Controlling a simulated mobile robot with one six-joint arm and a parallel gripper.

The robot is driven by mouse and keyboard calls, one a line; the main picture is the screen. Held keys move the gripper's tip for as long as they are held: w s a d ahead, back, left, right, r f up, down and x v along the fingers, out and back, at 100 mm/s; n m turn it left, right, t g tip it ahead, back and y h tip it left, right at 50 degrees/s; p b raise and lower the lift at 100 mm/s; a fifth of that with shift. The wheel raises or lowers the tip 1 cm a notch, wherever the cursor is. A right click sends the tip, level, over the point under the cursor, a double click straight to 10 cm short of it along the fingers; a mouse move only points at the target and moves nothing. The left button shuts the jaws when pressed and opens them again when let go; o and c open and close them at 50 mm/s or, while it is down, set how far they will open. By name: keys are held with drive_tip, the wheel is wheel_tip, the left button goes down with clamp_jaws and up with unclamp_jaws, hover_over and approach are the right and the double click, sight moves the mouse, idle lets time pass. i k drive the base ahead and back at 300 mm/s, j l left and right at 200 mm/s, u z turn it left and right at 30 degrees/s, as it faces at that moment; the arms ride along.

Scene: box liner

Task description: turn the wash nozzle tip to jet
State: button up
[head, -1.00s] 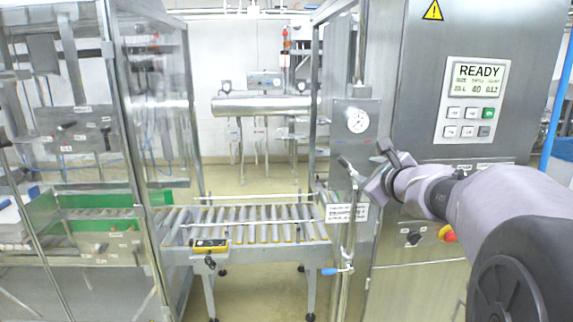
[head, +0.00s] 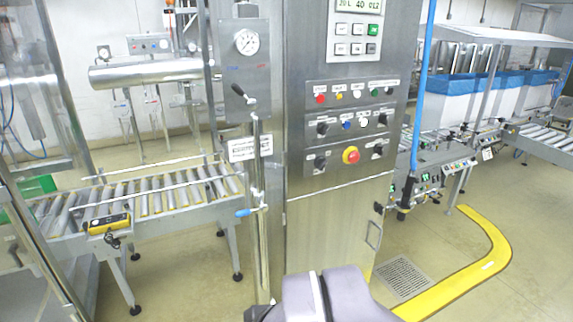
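A thin vertical metal pipe (head: 262,180) stands at the left edge of the steel cabinet in the head view. A lever with a black grip (head: 238,90) is at its upper part, below a round gauge. A valve handle with a blue grip (head: 245,212) sticks out to the left lower down. A white label plate (head: 250,148) hangs beside the pipe; its text is too small to read surely. I cannot tell which part is the wash nozzle tip or how it is set. My arm's purple link shows at the bottom edge; my gripper is out of view.
The steel cabinet (head: 335,220) carries buttons, knobs and a red emergency stop (head: 350,155). A roller conveyor (head: 150,198) stands to the left. A blue hose (head: 423,90) hangs at the right. Open floor with a yellow line (head: 480,262) and a drain grate (head: 403,277) lies right.

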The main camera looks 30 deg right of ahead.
sight(400, 217)
drive_tip(key=z, duration=1.9)
drive_tip(key=i+l+u, duration=0.15)
drive_tip(key=i+l, duration=0.2)
drive_tip(key=i+l+u, duration=0.15)
drive_tip(key=i+l, duration=0.2)
drive_tip(key=i+l+u, duration=0.15)
drive_tip(key=i+l, duration=0.25)
drive_tip(key=i+l+u, duration=0.15)
drive_tip(key=i+l, duration=0.2)
drive_tip(key=l, duration=0.15)
drive_tip(key=i+l+u, duration=0.15)
drive_tip(key=i+l, duration=0.15)
drive_tip(key=l, duration=0.2)
drive_tip(key=i+l+u, duration=0.15)
drive_tip(key=l, duration=0.35)
drive_tip(key=i+l+u, duration=0.15)
drive_tip(key=i+l, duration=0.2)
drive_tip(key=l, duration=0.2)
drive_tip(key=i+l+u, duration=0.15)
drive_tip(key=l, duration=0.45)
drive_tip(key=i, duration=0.05)
